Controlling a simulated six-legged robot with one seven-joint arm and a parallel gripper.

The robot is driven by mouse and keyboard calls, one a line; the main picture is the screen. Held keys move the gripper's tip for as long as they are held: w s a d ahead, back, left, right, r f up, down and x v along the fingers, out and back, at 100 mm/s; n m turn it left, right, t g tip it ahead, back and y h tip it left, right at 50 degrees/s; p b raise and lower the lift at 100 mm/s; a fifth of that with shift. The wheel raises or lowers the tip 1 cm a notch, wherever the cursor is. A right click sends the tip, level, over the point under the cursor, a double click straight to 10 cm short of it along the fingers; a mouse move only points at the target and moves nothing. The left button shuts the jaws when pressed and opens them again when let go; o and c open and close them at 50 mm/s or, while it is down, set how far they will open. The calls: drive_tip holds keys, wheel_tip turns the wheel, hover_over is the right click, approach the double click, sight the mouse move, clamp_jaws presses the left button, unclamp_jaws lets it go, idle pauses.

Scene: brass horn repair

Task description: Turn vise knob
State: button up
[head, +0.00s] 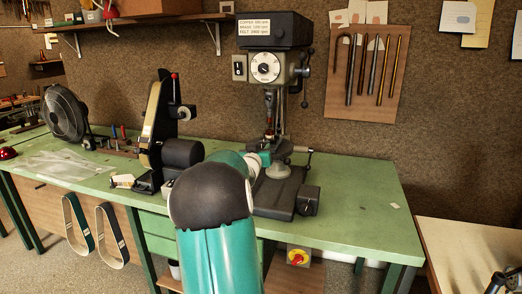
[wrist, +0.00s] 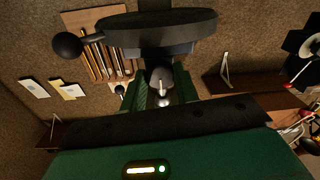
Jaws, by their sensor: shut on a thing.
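The grey vise (head: 283,148) sits under the drill press (head: 272,68) on the green workbench (head: 362,192); a bar handle sticks out to its right. My teal arm reaches up to it from the front and hides part of it. In the upside-down wrist view, my gripper (wrist: 162,92) has its green ridged fingers closed around a small grey piece (wrist: 160,75), which looks like the vise knob. Beyond the fingertips are a wide dark rounded part and a black ball (wrist: 67,45). The exact finger contact is partly hidden.
A belt sander (head: 153,125) stands left of the press, with a black fan (head: 63,114) farther left. A tool board (head: 366,72) hangs on the wall at the right. The right end of the bench is mostly clear. A wall shelf (head: 150,22) is above left.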

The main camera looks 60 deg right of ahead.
drive_tip(key=shift+m, duration=0.4)
drive_tip(key=m, duration=2.6)
drive_tip(key=shift+f+g, duration=0.15)
drive_tip(key=shift+g, duration=0.25)
drive_tip(key=o, duration=1)
drive_tip(key=shift+c, duration=0.2)
drive_tip(key=shift+w, duration=0.1)
